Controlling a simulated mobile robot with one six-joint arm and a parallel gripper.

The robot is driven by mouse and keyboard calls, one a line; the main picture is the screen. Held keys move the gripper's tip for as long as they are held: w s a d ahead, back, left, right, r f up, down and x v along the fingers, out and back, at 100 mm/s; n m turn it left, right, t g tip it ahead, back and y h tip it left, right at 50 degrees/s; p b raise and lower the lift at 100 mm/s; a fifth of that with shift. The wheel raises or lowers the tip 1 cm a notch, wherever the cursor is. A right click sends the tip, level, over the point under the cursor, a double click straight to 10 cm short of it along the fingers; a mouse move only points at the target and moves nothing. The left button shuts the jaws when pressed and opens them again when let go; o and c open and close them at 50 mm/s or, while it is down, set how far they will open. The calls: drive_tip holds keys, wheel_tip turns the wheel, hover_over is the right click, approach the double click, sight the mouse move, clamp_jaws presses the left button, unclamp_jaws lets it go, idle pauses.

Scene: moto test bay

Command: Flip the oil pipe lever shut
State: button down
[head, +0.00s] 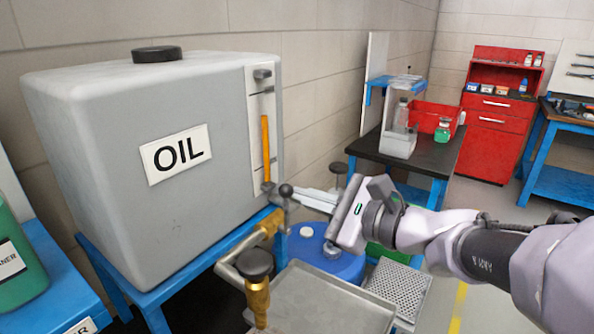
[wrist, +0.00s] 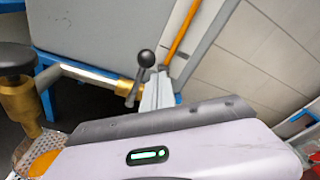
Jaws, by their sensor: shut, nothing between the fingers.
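The oil pipe (head: 236,272) leaves the front of the grey oil tank (head: 110,150) at its lower right corner. Its brass valve (head: 268,224) carries a grey lever with a dark ball knob (head: 286,190). In the wrist view the lever knob (wrist: 146,58) points up, and the lever crosses in front of the brass fitting (wrist: 124,88). My gripper (head: 304,196) is shut and empty, reaching in from the right. Its fingertips (wrist: 156,85) are close beside the lever on its right; I cannot tell whether they touch it. The fingers partly hide the area behind them.
A brass outlet with a dark round knob (head: 255,266) stands in front of the valve, above a metal tray (head: 325,305). A blue drum (head: 325,255) is behind and below my gripper. A black-topped table (head: 440,155) and red cabinet (head: 490,140) stand farther back.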

drive_tip(key=w+d+f+p+v, duration=0.1)
drive_tip(key=p+v, duration=0.1)
drive_tip(key=v, duration=0.7)
drive_tip(key=shift+d+f, duration=0.25)
drive_tip(key=shift+f, duration=0.15)
